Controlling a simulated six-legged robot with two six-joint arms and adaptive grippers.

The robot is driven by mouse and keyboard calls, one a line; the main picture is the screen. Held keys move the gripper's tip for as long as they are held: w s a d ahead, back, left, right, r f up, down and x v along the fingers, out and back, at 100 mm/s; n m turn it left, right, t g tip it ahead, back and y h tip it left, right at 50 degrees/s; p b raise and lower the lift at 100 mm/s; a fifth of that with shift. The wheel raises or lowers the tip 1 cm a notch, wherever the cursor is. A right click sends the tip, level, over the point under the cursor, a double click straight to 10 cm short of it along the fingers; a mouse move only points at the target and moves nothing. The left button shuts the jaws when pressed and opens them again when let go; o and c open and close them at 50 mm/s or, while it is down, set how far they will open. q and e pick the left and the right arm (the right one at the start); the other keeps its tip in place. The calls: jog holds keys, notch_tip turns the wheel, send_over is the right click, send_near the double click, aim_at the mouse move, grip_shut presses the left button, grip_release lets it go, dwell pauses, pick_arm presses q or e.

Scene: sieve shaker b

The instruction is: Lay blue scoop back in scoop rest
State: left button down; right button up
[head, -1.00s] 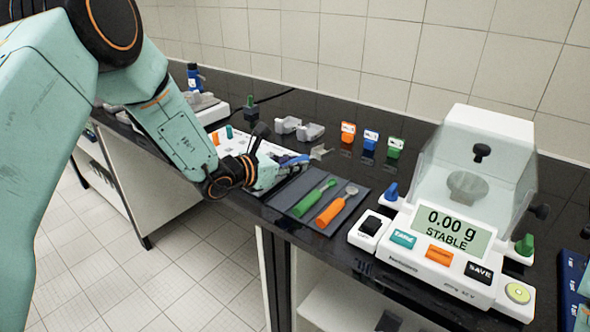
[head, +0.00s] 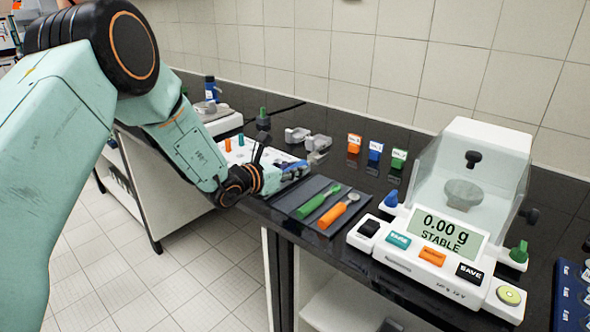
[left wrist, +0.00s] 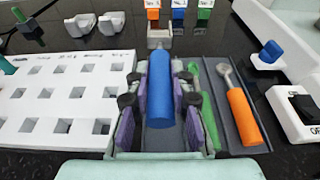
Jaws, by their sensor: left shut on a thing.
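My left gripper (head: 288,172) is shut on the blue scoop (left wrist: 160,92). In the left wrist view its purple-padded fingers are either side of the blue handle. My right gripper is not in view.
A white rack (left wrist: 60,95) with square holes stands left of the rest. A balance (head: 430,255) with a clear cover stands to the right. Orange, blue and green labelled containers (head: 375,153) and grey blocks (head: 297,135) are behind. The bench's front edge is close.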

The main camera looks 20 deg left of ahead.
aim_at(294, 200)
pick_arm(q)
jog(key=shift+w+a+f, duration=0.1)
jog(key=shift+a+f, duration=0.05)
jog(key=shift+f, duration=0.4)
jog(key=shift+d+f+b, duration=0.3)
jog(key=shift+f+b, duration=0.1)
jog(key=shift+f, duration=0.1)
jog(key=shift+d+f+b, duration=0.3)
jog(key=shift+f+b, duration=0.05)
jog(key=shift+f, duration=0.5)
jog(key=shift+a+f+b, duration=0.25)
jog(key=shift+f+b, duration=0.1)
jog(key=shift+f, duration=0.25)
jog(key=shift+a+f+b, duration=0.2)
jog(key=shift+f+b, duration=0.15)
jog(key=shift+f, duration=0.25)
jog(key=shift+d, duration=0.1)
jog(key=shift+d+r, duration=0.1)
jog(key=shift+d, duration=0.2)
jog(key=shift+a, duration=0.3)
jog(key=shift+f, duration=0.25)
jog(key=shift+d+f+b, duration=0.1)
jog(key=shift+d+b, duration=0.15)
jog(key=shift+b, duration=0.1)
jog(key=shift+a+f, duration=0.2)
jog(key=shift+f, duration=0.05)
jog(key=c, duration=1.2)
grip_release()
jog(key=shift+d, duration=0.15)
jog(key=shift+o, duration=0.5)
